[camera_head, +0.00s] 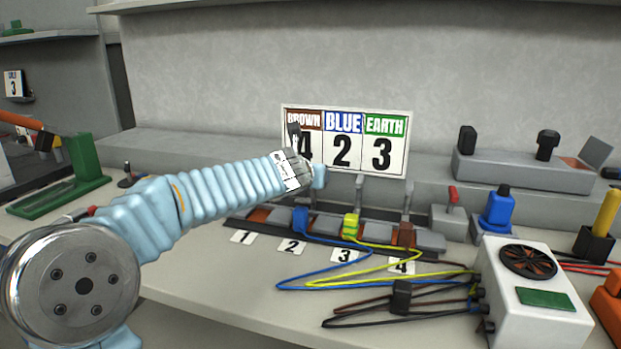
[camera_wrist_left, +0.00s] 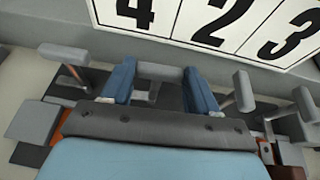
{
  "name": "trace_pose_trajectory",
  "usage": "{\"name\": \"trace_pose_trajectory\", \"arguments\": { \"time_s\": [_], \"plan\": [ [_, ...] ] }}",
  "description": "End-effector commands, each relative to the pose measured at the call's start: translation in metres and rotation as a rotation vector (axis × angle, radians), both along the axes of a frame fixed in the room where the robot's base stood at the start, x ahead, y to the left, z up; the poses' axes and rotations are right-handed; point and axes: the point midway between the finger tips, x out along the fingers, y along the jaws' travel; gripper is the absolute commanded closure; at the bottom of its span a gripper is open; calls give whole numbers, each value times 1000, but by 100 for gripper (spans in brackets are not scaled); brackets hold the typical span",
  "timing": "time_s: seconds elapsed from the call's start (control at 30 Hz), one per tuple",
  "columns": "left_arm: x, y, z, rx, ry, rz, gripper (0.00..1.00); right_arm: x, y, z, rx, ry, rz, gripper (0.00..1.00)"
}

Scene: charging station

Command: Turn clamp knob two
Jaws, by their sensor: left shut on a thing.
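The clamp row has several lever-like grey knobs above floor labels 1 to 4. My left gripper (camera_wrist_left: 160,90) has its two blue fingers on either side of the grey bar of clamp knob two (camera_wrist_left: 160,71), second from the left, and is shut on it. In the head view my left gripper (camera_head: 318,177) hides most of this knob. Knob one (camera_wrist_left: 64,56) stands to the left in the wrist view. Knob three (camera_head: 360,184) and knob four (camera_head: 408,192) stand upright to the right in the head view. My right gripper is not in view.
A sign (camera_head: 343,141) reading brown 4, blue 2, earth 3 stands behind the clamps. Blue, yellow-green and brown wires run from the clamps to a white box (camera_head: 535,300) at the right. A blue-topped device (camera_head: 496,210) stands behind it.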

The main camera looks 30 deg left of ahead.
Motion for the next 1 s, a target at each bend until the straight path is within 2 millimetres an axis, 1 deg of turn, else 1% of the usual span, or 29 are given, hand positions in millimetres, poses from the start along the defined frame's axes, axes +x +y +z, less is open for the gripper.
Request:
{"name": "trace_pose_trajectory", "arguments": {
  "time_s": [0.03, 0.2, 0.33, 0.47, 0.7, 0.8, 1.0],
  "plan": [
    [1, -2, -4, 1, -2, 18, 71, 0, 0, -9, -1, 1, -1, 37],
    [2, -5, -5, 0, -2, 129, 71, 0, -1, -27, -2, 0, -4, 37],
    [3, -8, -3, 0, -2, 242, 71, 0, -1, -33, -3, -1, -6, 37],
    [5, -11, 1, 0, 0, 364, 71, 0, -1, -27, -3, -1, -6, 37],
    [9, -14, 4, 2, 2, 591, 71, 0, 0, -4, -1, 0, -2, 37],
    [10, -15, 4, 2, 0, 679, 71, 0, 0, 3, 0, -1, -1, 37],
    [13, -16, 1, 1, -2, 829, 71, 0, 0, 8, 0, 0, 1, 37]
  ]
}}
